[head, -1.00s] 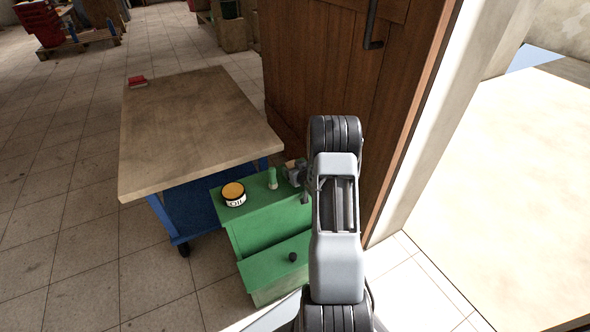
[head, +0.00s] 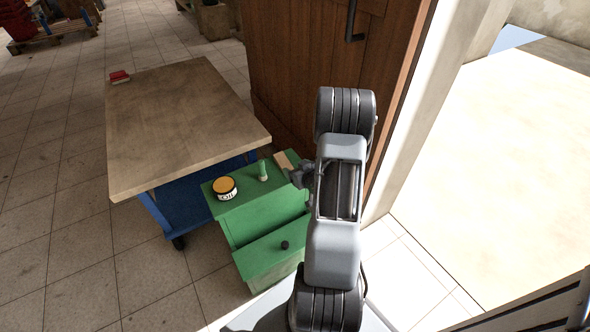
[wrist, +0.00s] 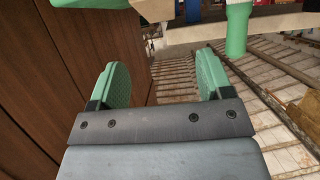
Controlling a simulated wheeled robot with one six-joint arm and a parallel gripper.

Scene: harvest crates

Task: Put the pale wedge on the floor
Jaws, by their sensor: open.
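The pale wedge (head: 286,159) appears to be the tan piece at the back right of the green cabinet's top (head: 235,208) in the head view, beside the brown door. My arm hides part of that area. My gripper (head: 300,177) is a dark shape just in front of the wedge, mostly behind my arm. In the wrist view my gripper (wrist: 163,75) has its two green finger pads wide apart with nothing between them. I cannot make out the wedge for certain in the wrist view.
A drawer (head: 272,254) sticks out in front. A wooden-topped table (head: 180,125) stands behind left; the door (head: 305,75) is close right. Tiled floor (head: 75,255) is clear at left.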

